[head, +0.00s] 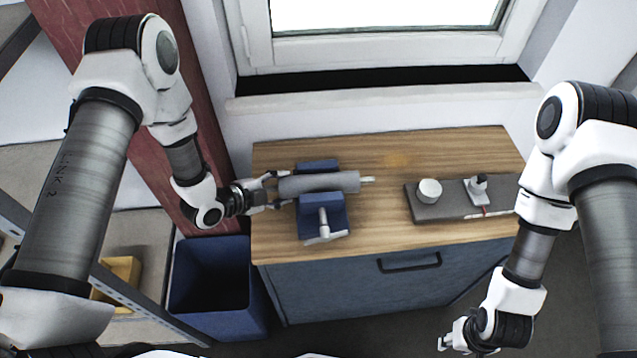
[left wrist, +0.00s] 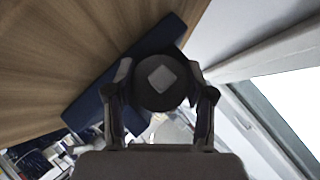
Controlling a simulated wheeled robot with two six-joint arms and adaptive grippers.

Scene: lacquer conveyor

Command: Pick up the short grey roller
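A grey roller (head: 335,182) lies level between the blue jaws of a vise-like holder (head: 322,213) on the wooden worktop, with a thin pale shaft at its right end. It is the only roller I make out. My left gripper (head: 279,189) is at its left end, one finger on each side. In the left wrist view the roller's round dark end (left wrist: 160,82), with a light square centre, sits between the fingers (left wrist: 160,90). The fingers look slightly apart from it; contact is not clear. My right gripper (head: 446,345) is low at the right, away from the worktop; its opening is unclear.
A grey tray (head: 450,212) at the worktop's right holds a white cylinder (head: 429,191) and a small black-and-white fixture (head: 478,188). A blue bin (head: 210,285) stands on the floor at left. The window wall is behind. The worktop's middle is clear.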

